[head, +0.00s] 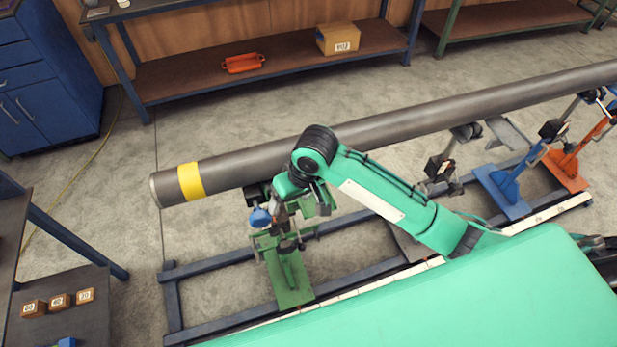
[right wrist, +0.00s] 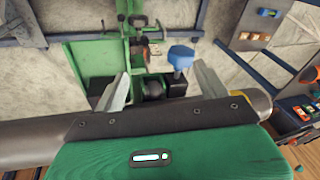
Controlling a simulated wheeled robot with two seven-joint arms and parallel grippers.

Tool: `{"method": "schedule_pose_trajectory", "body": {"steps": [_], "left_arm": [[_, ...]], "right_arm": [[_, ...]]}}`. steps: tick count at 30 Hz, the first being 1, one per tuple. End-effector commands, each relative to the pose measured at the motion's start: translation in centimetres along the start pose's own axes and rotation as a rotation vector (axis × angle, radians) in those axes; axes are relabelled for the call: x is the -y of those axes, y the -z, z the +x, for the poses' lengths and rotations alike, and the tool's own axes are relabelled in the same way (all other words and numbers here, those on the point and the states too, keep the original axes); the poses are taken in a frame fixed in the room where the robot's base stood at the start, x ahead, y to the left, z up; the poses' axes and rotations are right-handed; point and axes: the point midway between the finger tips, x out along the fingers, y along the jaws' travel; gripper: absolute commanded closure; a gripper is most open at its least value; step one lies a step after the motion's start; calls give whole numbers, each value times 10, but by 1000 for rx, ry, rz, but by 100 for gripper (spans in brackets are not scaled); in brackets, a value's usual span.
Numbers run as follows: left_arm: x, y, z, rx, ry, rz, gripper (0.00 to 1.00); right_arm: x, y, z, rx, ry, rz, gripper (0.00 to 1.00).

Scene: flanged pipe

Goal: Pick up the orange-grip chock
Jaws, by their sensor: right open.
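I cannot make out a chock with an orange grip for certain in either view. My right gripper (head: 291,212) is at the green stand (head: 289,275), just below the near end of the long grey pipe (head: 400,129). In the right wrist view its two grey fingers (right wrist: 161,72) are spread apart. A blue knob (right wrist: 180,57) on a dark stem shows beyond and between the fingertips, beside the green stand's head. The knob also shows in the head view (head: 260,216). Nothing is clearly held. My left gripper is not in view.
A blue stand (head: 503,191) and an orange stand (head: 567,170) are farther right under the pipe. An orange item (head: 243,62) and a cardboard box (head: 338,38) lie on the back shelf. Small numbered blocks (head: 59,302) sit on a shelf at lower left.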

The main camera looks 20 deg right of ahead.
Motion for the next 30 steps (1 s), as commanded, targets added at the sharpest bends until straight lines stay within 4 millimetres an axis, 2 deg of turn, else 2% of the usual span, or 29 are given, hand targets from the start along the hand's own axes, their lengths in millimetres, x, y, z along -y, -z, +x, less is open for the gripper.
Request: {"method": "schedule_pose_trajectory", "body": {"steps": [1, 9, 15, 19, 23, 30], "left_arm": [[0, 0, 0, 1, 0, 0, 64], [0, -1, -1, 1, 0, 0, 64], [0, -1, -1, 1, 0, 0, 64], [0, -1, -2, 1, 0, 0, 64], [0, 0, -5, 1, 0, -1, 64], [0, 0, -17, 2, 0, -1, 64]], "right_arm": [[-6, 12, -9, 14, -26, 7, 25], [-37, 51, -46, 103, -135, 111, 25], [-60, 71, -74, 141, -206, 199, 25], [-67, 76, -83, 152, -228, 233, 25], [-71, 75, -76, 159, -233, 243, 25], [-81, 67, -32, 160, -233, 243, 25]]}}
